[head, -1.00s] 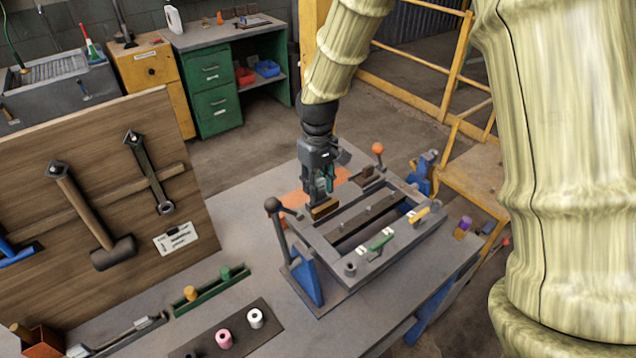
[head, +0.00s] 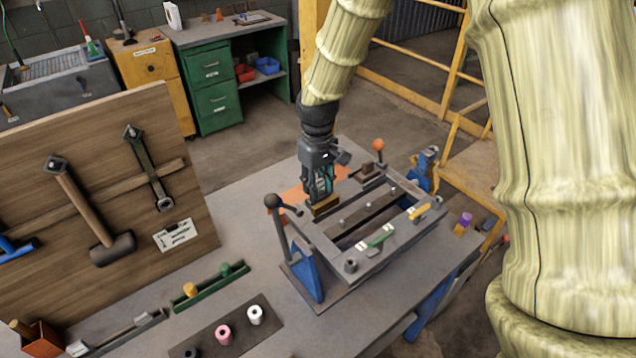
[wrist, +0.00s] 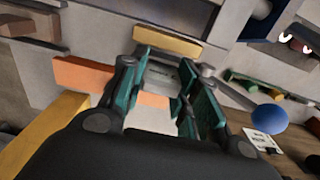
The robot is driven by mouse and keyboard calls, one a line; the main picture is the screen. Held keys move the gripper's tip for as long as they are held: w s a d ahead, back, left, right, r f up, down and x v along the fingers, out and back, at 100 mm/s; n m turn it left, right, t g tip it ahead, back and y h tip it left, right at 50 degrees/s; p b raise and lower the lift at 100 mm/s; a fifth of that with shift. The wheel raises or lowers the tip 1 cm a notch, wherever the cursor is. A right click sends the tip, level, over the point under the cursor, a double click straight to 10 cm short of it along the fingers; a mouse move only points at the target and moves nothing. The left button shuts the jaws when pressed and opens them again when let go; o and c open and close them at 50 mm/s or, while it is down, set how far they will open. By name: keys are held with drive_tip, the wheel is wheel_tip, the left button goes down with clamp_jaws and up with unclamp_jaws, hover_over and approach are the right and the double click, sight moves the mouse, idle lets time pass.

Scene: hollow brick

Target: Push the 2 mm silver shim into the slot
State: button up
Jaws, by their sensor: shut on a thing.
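My gripper (head: 320,194) is over the back left part of the grey fixture frame (head: 325,244), pointing down. Its teal finger pads (wrist: 163,68) show in the wrist view, closed on a thin pale grey plate, which looks like the silver shim (wrist: 160,78). Dark marks show on its face. The shim is too small to make out in the head view.
A lever with a dark ball (head: 272,201) stands at the fixture's left, and an orange knob (head: 379,145) at the back. A tool board (head: 100,190) stands left.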

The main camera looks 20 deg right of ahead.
drive_tip(key=shift+f, duration=0.55)
drive_tip(key=o, duration=1.1)
wheel_tip(320, 180, up, 12)
drive_tip(key=shift+s+f, duration=0.1)
idle(0.4)
